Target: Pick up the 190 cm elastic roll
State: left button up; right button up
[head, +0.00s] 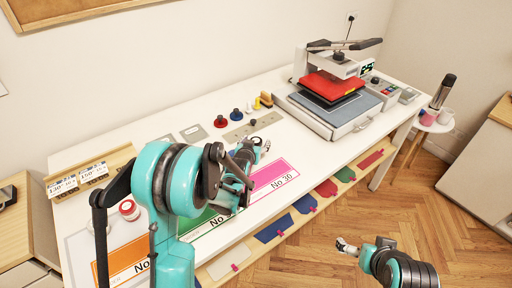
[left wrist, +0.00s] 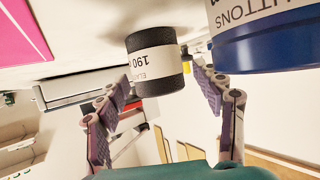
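The black elastic roll (left wrist: 155,62), with a white label reading "190", appears upside down in the left wrist view. It touches or hangs near the pale tabletop at the picture's top. My left gripper (left wrist: 165,108) is open, its two fingers spread either side of the roll, with gaps showing; I cannot tell how deep the roll sits between them. In the head view my left gripper (head: 262,148) is low over the white table, and the roll is not clearly visible, probably behind the arm. My right gripper (head: 346,246) is over the floor, away from the table.
A blue buttons tin (left wrist: 268,40) stands close to the roll. The white table (head: 140,150) also holds a heat press (head: 335,90), small coloured items (head: 221,122), a pink card (head: 272,180) and a red-lidded jar (head: 129,209). A low shelf with fabric pieces (head: 273,230) runs along the front.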

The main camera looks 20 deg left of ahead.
pick_arm(q)
jog(key=c, duration=1.2)
jog(key=shift+o, duration=0.2)
jog(key=shift+r, duration=0.15)
